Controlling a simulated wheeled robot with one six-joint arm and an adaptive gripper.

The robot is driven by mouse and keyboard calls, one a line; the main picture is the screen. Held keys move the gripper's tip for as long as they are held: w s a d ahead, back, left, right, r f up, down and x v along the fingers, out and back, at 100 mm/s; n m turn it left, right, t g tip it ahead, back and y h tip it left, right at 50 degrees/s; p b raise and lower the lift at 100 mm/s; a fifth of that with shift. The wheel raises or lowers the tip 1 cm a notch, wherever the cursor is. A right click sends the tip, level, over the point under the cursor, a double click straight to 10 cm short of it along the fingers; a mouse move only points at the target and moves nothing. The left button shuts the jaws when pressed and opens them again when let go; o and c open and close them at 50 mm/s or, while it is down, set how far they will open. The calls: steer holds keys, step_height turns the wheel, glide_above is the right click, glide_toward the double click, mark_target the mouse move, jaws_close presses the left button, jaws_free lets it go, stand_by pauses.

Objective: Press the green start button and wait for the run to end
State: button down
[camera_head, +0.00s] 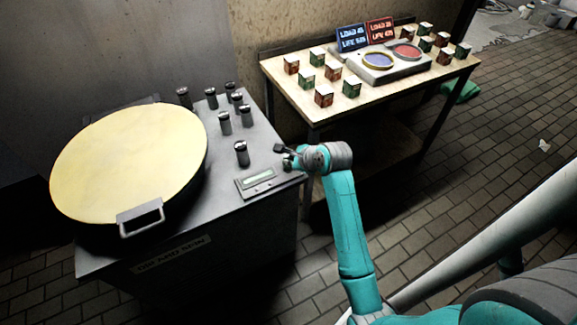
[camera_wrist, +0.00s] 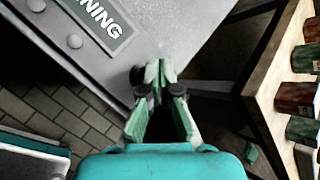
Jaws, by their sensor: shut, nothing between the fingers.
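The control panel (camera_head: 260,181) lies on the grey machine top in the head view, with a pale green display strip and small buttons below it. In the wrist view the display (camera_wrist: 98,14) shows white letters ending in "NING". The machine has a round yellow lid (camera_head: 130,160) with a handle, lying closed. My gripper (camera_head: 284,154) is at the machine's right edge, right of the panel and apart from the buttons. Its fingers (camera_wrist: 157,72) are shut and empty.
Several dark-capped cylinders (camera_head: 225,123) stand on the machine top behind the panel. A wooden table (camera_head: 300,88) to the right holds several small boxes, a two-pan device (camera_head: 385,72) and blue and red displays (camera_head: 352,38).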

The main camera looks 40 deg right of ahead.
mark_target(289, 167)
steer(key=shift+r, duration=0.1)
steer(key=shift+r, duration=2.45)
steer(key=s+a+f+n+t+h, duration=0.1)
steer(key=s+a+f+n, duration=0.45)
steer(key=s+a, duration=0.3)
steer(key=s+a+f+n+t, duration=0.1)
steer(key=s+a+f+n, duration=0.4)
steer(key=s+a+n, duration=0.3)
steer(key=s+a+r+n+t, duration=0.1)
steer(key=s+a+r+n, duration=0.1)
steer(key=s+r+n, duration=0.2)
steer(key=s+a+r+n+t+y, duration=0.1)
steer(key=s+r+n, duration=0.3)
steer(key=s, duration=0.7)
steer(key=s+a+r+n+t, duration=0.1)
steer(key=s+a+r+n, duration=0.2)
steer(key=s+n, duration=0.3)
steer(key=shift+s+a+r+t+y, duration=0.3)
steer(key=shift+s+a+r, duration=0.15)
steer(key=shift+s, duration=0.45)
